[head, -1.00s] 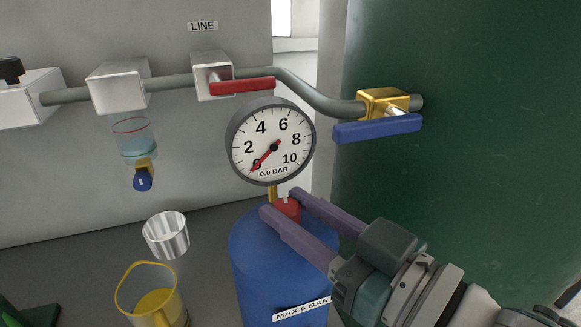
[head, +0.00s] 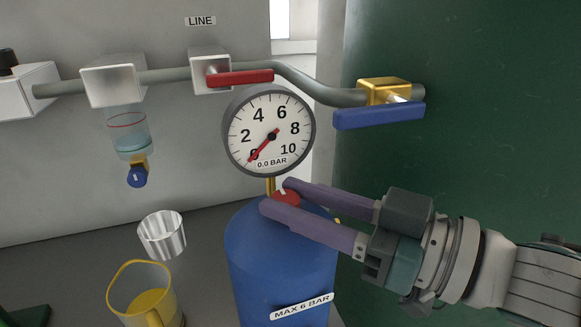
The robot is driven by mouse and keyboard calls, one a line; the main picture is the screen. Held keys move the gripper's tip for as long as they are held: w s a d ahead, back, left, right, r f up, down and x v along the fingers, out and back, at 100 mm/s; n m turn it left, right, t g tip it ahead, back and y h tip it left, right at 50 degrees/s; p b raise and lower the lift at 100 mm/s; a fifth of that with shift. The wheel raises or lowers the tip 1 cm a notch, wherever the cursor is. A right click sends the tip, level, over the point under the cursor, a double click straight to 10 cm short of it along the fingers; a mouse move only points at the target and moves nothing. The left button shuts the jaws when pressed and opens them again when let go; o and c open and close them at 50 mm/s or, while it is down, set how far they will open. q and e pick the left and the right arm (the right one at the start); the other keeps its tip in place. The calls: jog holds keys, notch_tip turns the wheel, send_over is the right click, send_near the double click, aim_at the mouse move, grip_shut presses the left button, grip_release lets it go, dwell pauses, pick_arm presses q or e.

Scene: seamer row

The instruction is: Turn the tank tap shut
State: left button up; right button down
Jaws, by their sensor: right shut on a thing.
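The blue tank (head: 262,262) stands on the floor or counter with a "MAX 6 BAR" label. On its top is a small round red tap knob (head: 288,197) with a pale mark. My right gripper (head: 274,195) reaches in from the right, its two purple fingers shut on the red knob, one on each side. The near finger hides part of the knob. A gauge (head: 270,131) above the tank has its red needle near 0 and reads 0.0 BAR. My left gripper is out of view.
A grey pipe carries a red lever (head: 240,78) under a LINE label and a brass valve with a blue lever (head: 380,116) beside the large green vessel (head: 480,100). A metal cup (head: 163,236) and a yellow jug (head: 145,298) stand left of the tank.

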jog(key=c, duration=0.5)
grip_release()
jog(key=v, duration=1)
jog(key=shift+b, duration=0.35)
